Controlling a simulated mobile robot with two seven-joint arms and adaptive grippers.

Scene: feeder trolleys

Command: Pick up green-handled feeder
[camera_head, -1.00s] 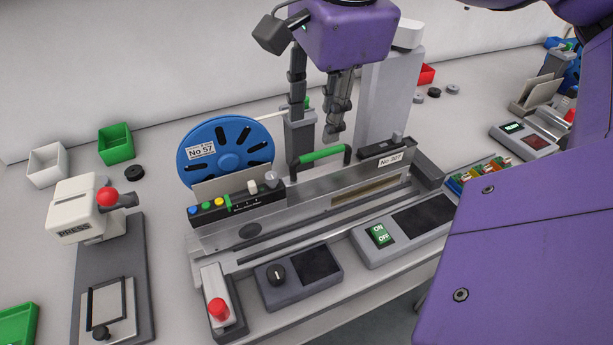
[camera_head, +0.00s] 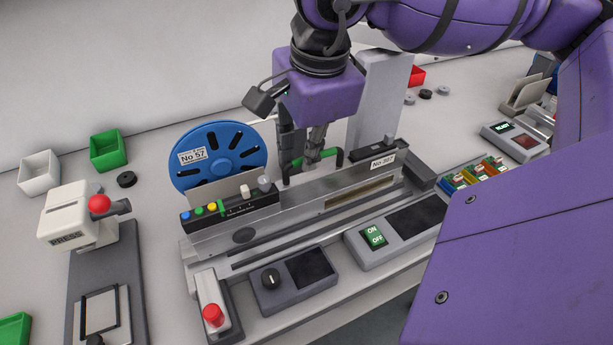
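The green-handled feeder (camera_head: 300,205) stands in the long grey fixture in the middle of the table. It carries a blue reel (camera_head: 218,152) marked No 57 at its left end. Its green handle (camera_head: 328,153) is on top, partly hidden by the fingers. My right gripper (camera_head: 303,162) is lowered from above, with its fingers at the handle. One finger is in front of the handle; the other is partly hidden. Whether they grip the handle is not clear. My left gripper is not in view.
A press (camera_head: 75,218) stands at the left. A green bin (camera_head: 108,150) and a white bin (camera_head: 40,172) are behind it. A grey upright block (camera_head: 380,95) rises behind the feeder. A control box (camera_head: 385,235) lies in front. Another station is at the right.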

